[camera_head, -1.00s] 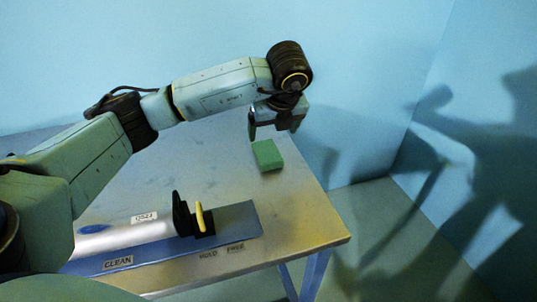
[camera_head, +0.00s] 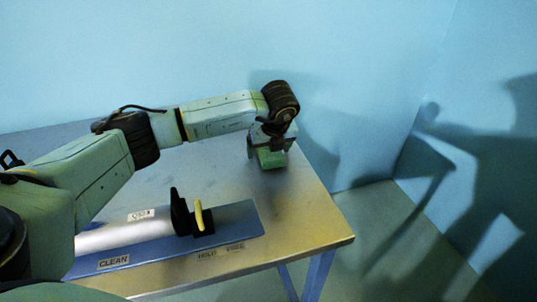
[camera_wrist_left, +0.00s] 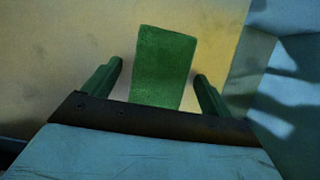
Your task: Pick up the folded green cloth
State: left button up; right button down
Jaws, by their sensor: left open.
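The folded green cloth (camera_head: 270,159) lies on the metal table near its right edge, partly hidden by my left gripper in the head view. In the left wrist view the cloth (camera_wrist_left: 163,68) shows as a green block between the fingers. My left gripper (camera_head: 267,152) points down over the cloth, and it also shows in the left wrist view (camera_wrist_left: 160,72). Its fingers are open, one on each side of the cloth, with a gap visible on both sides. My right gripper is not in view.
A blue board (camera_head: 236,231) labelled CLEAN lies along the table's (camera_head: 310,225) front, bearing a silver roll (camera_head: 125,235) and a black holder with a yellow handle (camera_head: 199,215). The table's right edge is close to the cloth. A blue wall stands behind.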

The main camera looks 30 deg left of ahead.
pick_arm(q)
jog(key=shift+c, duration=0.3)
jog(key=c, duration=1)
jog(key=shift+r, duration=0.1)
